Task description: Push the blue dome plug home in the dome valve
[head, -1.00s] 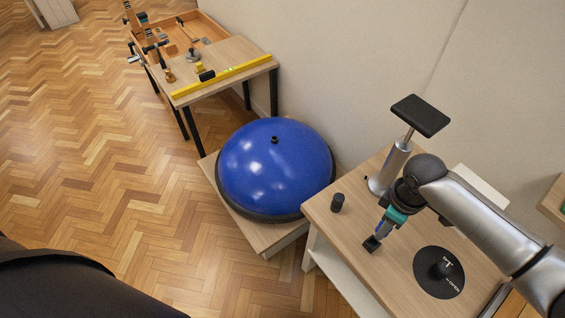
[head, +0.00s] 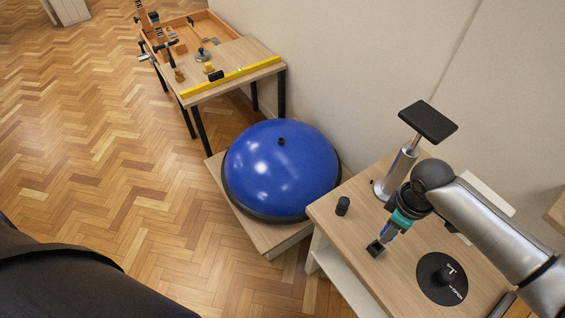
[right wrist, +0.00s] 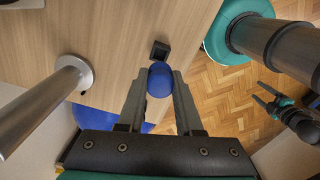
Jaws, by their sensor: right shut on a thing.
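The blue plug (right wrist: 160,80) sits between the fingertips of my right gripper (right wrist: 160,84), which is shut on it. The right gripper (head: 384,236) also shows in the head view, low over the right wooden table. A small black block (head: 376,249) stands on that table just past the fingertips; it also shows in the right wrist view (right wrist: 160,49). I cannot tell whether the plug touches it. The big blue dome (head: 280,175) rests on a low wooden platform, with a small black valve (head: 281,142) on top, apart from the gripper. My left gripper (right wrist: 259,95) is open and empty.
A pump (head: 394,180) with a black handle stands on the right table (head: 335,225). A workbench (head: 232,55) with a yellow level stands behind the dome. Parquet at left is clear.

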